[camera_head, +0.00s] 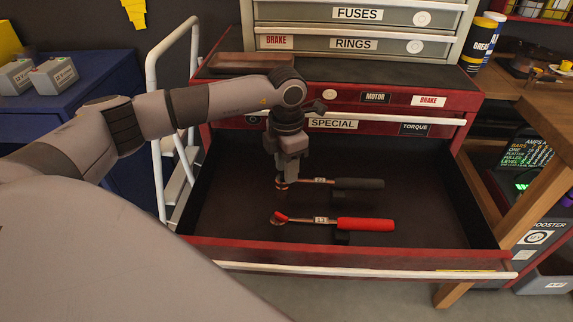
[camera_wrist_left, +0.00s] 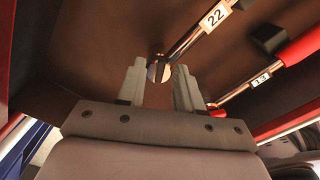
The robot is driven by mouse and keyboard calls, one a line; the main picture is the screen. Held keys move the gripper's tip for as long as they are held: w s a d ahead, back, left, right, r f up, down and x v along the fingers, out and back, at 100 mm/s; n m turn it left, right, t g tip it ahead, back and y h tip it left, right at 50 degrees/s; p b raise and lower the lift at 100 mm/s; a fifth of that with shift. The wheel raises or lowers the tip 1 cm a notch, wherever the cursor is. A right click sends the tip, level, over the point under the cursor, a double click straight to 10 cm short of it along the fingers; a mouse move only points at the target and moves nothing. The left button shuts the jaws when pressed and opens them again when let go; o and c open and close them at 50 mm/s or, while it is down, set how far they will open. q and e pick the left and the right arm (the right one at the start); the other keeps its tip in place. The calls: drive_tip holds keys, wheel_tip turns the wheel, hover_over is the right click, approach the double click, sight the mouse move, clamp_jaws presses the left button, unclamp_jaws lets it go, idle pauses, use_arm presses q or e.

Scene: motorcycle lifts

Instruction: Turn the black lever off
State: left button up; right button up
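A wrench with a black handle (camera_head: 358,184) lies in the open red drawer, its shaft pointing left. Its tag reads 22 in the left wrist view (camera_wrist_left: 216,15). My left gripper (camera_head: 281,184) points down at the head end of this wrench. In the left wrist view, the gripper's fingers (camera_wrist_left: 160,75) are apart, with the round metal wrench head (camera_wrist_left: 158,69) showing between their tips. I cannot tell whether a finger touches it. A second wrench with a red handle (camera_head: 365,224) lies nearer the drawer front. My right gripper is not in view.
The drawer's red front edge (camera_head: 350,254) runs across the near side. The cabinet top (camera_head: 360,71) and a grey drawer unit (camera_head: 352,30) stand behind. A white ladder frame (camera_head: 152,110) is at left, a wooden bench (camera_head: 545,115) at right. The drawer's right side is clear.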

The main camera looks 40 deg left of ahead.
use_arm(q)
drive_tip(key=shift+r, duration=3.6)
drive_tip(key=shift+s, duration=0.1)
